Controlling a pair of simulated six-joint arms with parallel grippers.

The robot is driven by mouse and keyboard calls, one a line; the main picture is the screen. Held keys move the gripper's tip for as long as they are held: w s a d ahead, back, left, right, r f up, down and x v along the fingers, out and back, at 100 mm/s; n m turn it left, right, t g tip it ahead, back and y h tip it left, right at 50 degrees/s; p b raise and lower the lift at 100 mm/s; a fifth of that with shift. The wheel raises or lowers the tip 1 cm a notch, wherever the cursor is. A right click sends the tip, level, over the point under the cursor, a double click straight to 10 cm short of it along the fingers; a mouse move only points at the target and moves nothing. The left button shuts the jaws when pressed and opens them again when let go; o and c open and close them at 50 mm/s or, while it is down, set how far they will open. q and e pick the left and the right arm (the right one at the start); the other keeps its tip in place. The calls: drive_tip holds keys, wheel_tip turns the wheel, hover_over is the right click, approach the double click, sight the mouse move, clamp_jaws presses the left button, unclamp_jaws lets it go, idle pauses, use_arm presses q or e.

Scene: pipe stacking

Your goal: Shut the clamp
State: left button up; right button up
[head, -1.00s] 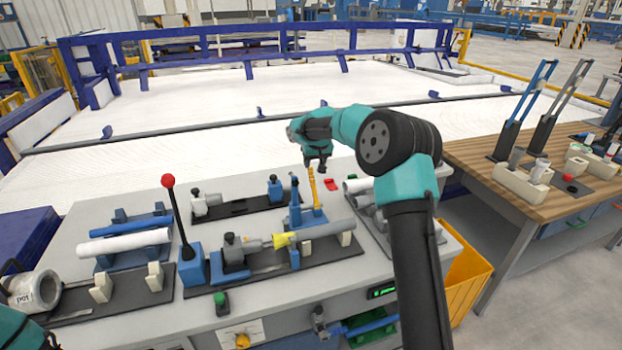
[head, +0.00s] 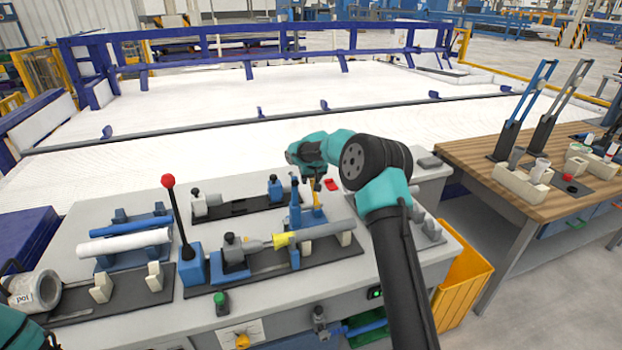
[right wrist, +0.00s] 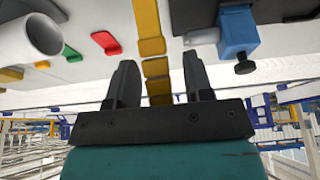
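The clamp (head: 295,213) has a blue body and stands at the right part of the dark fixture, by the grey pipe with a yellow collar. Its yellow handle (head: 314,197) stands up and is partly hidden by my right gripper (head: 321,182). In the right wrist view, the yellow handle (right wrist: 150,30) runs between the two dark fingers of the right gripper (right wrist: 158,80). The fingers are open, with a gap on each side of the handle. Only a teal piece of my left arm shows at the bottom left of the head view; its gripper is out of view.
A grey pipe (head: 325,230) lies in the fixture. A lever with a red knob (head: 168,181) stands left of it. White and blue pipes lie on a rack (head: 103,262) further left. A red piece (head: 332,184) lies flat behind the clamp. A yellow bin (head: 465,285) is at right.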

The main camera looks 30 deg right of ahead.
clamp_jaws()
drive_tip(key=shift+s, duration=0.1)
idle(0.4)
drive_tip(key=shift+s+d+r+t+h, duration=0.25)
drive_tip(key=shift+s+r+t, duration=0.45)
drive_tip(key=shift+t, duration=0.4)
drive_tip(key=shift+s+a, duration=0.15)
drive_tip(key=shift+s, duration=0.05)
drive_tip(key=shift+s+a+r+t, duration=0.1)
drive_tip(key=shift+s+r+t, duration=0.05)
drive_tip(key=shift+t, duration=0.25)
drive_tip(key=shift+c, duration=0.8)
unclamp_jaws()
drive_tip(key=shift+o, duration=0.9)
drive_tip(key=shift+a, duration=0.1)
